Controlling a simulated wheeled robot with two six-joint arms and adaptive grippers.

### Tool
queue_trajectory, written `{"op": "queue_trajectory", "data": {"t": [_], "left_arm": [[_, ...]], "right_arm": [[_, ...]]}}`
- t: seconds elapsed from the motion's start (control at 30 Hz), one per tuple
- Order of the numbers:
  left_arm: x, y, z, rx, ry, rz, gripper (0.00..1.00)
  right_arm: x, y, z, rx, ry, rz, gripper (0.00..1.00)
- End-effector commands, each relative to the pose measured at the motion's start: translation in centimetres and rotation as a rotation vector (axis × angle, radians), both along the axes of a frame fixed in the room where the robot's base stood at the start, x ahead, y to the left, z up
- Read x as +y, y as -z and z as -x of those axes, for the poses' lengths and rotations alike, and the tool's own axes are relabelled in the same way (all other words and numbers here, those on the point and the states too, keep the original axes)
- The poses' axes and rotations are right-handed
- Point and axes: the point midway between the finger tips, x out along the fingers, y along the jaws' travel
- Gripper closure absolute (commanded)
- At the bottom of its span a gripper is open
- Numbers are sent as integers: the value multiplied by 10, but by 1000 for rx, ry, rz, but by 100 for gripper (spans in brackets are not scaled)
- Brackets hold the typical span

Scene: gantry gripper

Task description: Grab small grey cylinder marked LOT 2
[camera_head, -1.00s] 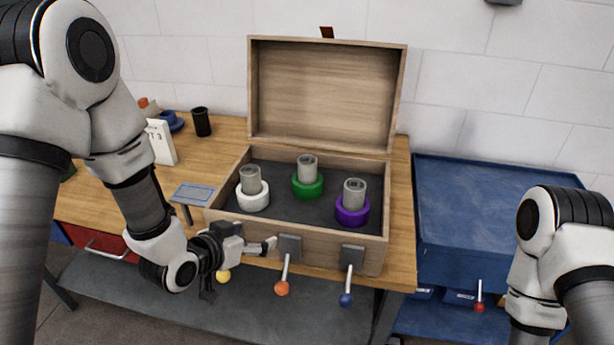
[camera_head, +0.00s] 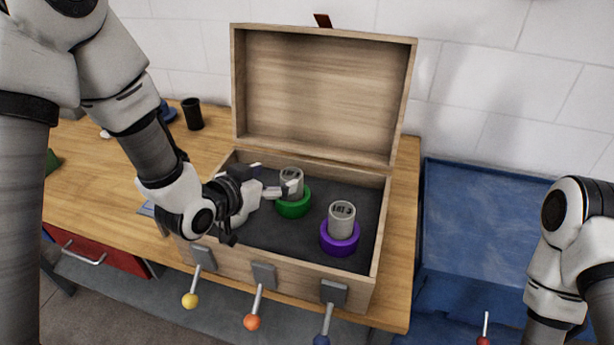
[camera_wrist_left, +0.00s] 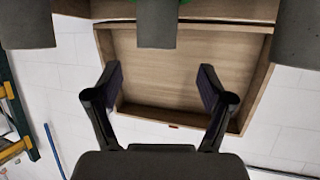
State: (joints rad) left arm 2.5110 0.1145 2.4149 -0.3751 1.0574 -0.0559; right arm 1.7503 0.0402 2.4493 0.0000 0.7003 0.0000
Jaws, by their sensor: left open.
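A small grey cylinder (camera_head: 291,182) stands upright in a green ring inside the wooden case; its marking is partly covered by a finger and I cannot read its number. Another grey cylinder (camera_head: 341,219), marked LOT 3, stands in a purple ring to the right. The cylinder with the white ring is hidden behind my left gripper in the head view. My left gripper (camera_head: 272,180) is open and empty, with its fingertips close to the green-ringed cylinder. In the left wrist view, the fingers are spread and a middle grey cylinder (camera_wrist_left: 157,24) lies beyond them. My right gripper is out of view.
The case's open lid (camera_head: 320,95) stands upright behind. Its front wall has levers with yellow (camera_head: 190,301), orange (camera_head: 252,322) and blue (camera_head: 321,341) knobs. A black cup (camera_head: 193,114) stands back left. A blue surface (camera_head: 480,215) lies right.

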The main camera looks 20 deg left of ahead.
Motion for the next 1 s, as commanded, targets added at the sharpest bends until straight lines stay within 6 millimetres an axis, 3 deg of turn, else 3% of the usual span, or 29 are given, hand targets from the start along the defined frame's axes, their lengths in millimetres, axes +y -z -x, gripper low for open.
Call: {"op": "queue_trajectory", "data": {"t": [0.43, 0.7, 0.77, 0.93, 1.0], "left_arm": [[-24, 30, -55, 0, 2, -2, 19], [-26, 36, -61, 0, 0, 0, 19], [-26, 36, -61, 0, 0, 0, 37], [-26, 36, -61, 0, 0, 0, 97], [-26, 36, -61, 1, 0, 0, 100]], "right_arm": [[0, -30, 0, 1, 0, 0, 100], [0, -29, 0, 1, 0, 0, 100], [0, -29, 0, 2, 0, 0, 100], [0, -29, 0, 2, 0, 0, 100], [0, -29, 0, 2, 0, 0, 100]]}}
